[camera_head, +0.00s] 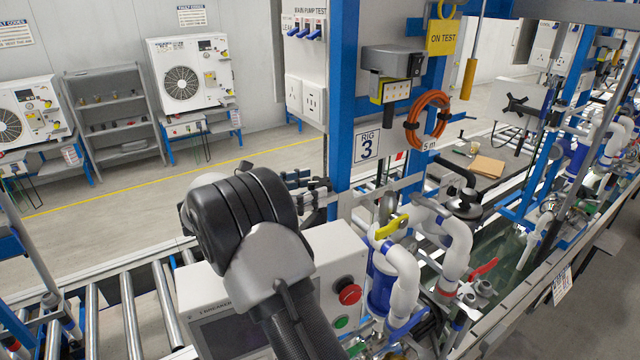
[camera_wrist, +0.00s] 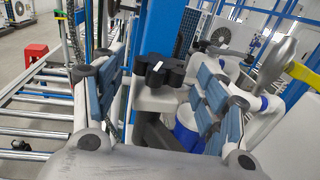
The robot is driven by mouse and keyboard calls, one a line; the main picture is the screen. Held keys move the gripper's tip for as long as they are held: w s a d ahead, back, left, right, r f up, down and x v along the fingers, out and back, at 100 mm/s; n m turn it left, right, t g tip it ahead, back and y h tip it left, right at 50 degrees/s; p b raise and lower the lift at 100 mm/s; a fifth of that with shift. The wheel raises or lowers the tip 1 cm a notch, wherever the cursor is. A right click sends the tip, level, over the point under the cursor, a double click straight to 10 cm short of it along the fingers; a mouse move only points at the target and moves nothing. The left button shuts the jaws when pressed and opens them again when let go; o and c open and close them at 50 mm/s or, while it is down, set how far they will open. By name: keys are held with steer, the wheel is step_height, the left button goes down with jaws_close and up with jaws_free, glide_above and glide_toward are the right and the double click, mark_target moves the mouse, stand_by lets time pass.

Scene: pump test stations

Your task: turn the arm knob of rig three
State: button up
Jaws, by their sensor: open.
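The sign for rig three (camera_head: 368,146) hangs on a blue post. In the wrist view a black lobed knob (camera_wrist: 160,71) with a small white mark sits on a grey arm or bracket. My gripper (camera_wrist: 160,82) is open, with blue-padded fingers on the left and right of the knob. Gaps show on both sides, so it does not look gripped. In the head view my gripper (camera_head: 312,188) shows only in part, dark fingers beside the blue post. My wrist hides much of it, and I cannot make out the knob there.
A control box (camera_head: 338,262) with a red stop button (camera_head: 348,291) stands below my wrist. White pipes (camera_head: 404,284) and a yellow valve handle (camera_head: 391,227) are close on the right. An orange hose coil (camera_head: 428,118) hangs on the post. A roller conveyor (camera_head: 130,310) runs at left.

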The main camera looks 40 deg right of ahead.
mark_target(320, 185)
steer(key=shift+s+d, duration=0.15)
steer(key=shift+d, duration=0.6)
steer(key=shift+s+d, duration=0.1)
steer(key=shift+d, duration=0.65)
steer(key=c, duration=1.1)
steer(key=shift+t, duration=0.3)
